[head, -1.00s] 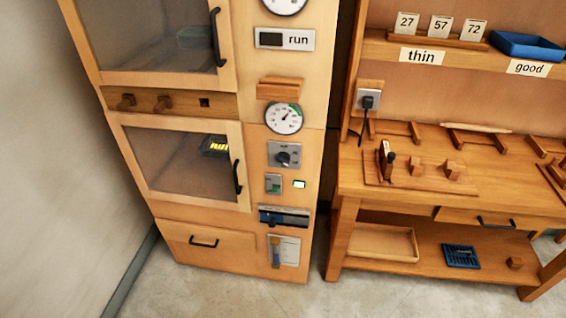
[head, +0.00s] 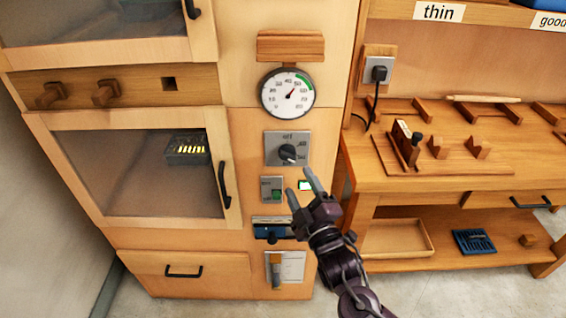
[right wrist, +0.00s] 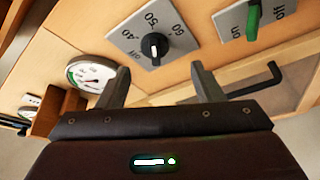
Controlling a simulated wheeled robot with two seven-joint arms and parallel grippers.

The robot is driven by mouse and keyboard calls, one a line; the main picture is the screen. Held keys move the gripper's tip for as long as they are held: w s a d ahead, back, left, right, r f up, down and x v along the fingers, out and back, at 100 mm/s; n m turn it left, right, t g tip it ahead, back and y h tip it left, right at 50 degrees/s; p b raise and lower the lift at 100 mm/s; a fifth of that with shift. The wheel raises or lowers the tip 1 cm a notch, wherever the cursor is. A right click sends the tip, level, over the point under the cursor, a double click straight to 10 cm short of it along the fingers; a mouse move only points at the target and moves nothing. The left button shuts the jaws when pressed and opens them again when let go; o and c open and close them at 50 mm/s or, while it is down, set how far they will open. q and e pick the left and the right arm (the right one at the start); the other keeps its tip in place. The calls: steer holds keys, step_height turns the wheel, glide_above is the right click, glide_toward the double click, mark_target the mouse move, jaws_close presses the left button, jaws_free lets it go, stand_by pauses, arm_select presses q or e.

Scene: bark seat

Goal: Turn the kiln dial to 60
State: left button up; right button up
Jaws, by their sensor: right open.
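The kiln dial (head: 287,152) is a black round knob with a white mark on a grey plate on the kiln's front. In the right wrist view the dial (right wrist: 153,46) shows the labels off, 40, 50 and 60. My right gripper (head: 302,185) is open and empty, below and slightly right of the dial in the head view. In the right wrist view its fingers (right wrist: 163,78) are spread, with the knob ahead, between their directions and untouched. My left gripper is not in view.
A round gauge (head: 287,93) sits above the dial under a wooden ledge (head: 290,47). A green switch (head: 272,190) and a small lit indicator (head: 305,185) are below it. The kiln door's black handle (head: 224,185) stands out at left. A workbench (head: 450,180) is at right.

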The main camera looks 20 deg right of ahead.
mark_target(289, 160)
steer(key=w+r, duration=0.1)
steer(key=w, duration=0.1)
steer(key=shift+w+r+p, duration=0.3)
steer(key=shift+r, duration=0.05)
steer(key=w, duration=0.3)
steer(key=shift+w+a+r, duration=0.15)
steer(key=shift+w, duration=0.2)
steer(key=shift+w+r, duration=0.1)
steer(key=shift+w, duration=0.4)
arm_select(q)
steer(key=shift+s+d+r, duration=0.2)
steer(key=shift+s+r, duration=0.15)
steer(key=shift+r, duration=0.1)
arm_select(e)
steer(key=c, duration=1)
